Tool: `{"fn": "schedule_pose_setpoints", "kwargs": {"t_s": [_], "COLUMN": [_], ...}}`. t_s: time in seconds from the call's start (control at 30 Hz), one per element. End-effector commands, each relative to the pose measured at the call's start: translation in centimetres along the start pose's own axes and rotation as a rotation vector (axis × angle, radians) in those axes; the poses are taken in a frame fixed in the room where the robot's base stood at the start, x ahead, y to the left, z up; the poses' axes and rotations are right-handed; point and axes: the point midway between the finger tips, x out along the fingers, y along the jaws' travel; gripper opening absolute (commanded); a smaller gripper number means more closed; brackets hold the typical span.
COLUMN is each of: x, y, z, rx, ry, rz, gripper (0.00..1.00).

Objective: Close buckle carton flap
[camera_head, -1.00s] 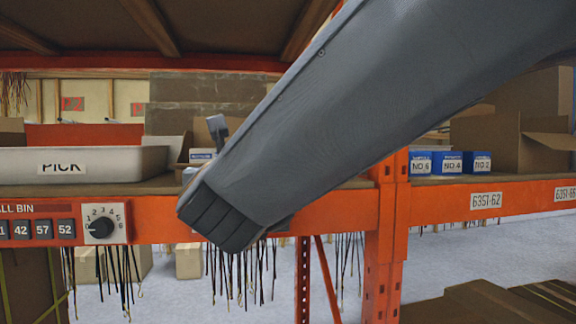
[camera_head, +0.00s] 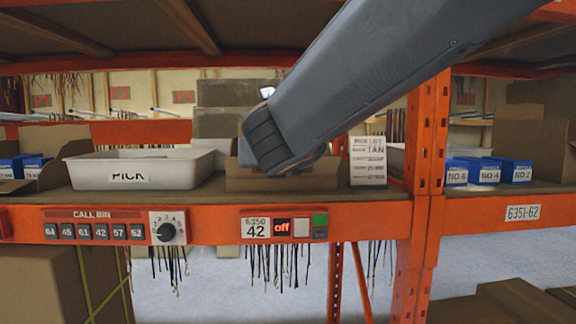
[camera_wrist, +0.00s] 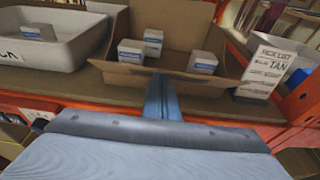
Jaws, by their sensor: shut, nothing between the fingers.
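The open buckle carton (camera_head: 325,177) stands on the shelf, partly hidden behind my arm in the head view. In the wrist view the carton (camera_wrist: 185,18) holds three small white boxes with blue labels (camera_wrist: 203,63). Its front flap (camera_wrist: 215,87) is folded outward and tilts toward me. My gripper (camera_wrist: 162,80) is shut and empty, with its fingers in front of the carton and its tips overlapping the flap in the picture. I cannot tell whether they touch it. The fingers are hidden behind my arm in the head view.
A white PICK tray (camera_head: 140,175) stands left of the carton, and a pick list card (camera_head: 367,162) stands to the right. An orange upright (camera_head: 430,150) rises further right, before blue boxes (camera_head: 489,170). The orange shelf beam (camera_head: 360,222) runs along the front.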

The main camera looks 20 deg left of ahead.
Motion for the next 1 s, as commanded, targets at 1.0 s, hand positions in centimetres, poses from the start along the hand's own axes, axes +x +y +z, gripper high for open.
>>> {"fn": "schedule_pose_setpoints", "kwargs": {"t_s": [1.0], "x": [5.2], "y": [-0.2], "z": [6.4], "rx": [0.001], "ry": [-0.002], "rz": [-0.003], "gripper": [0.0]}}
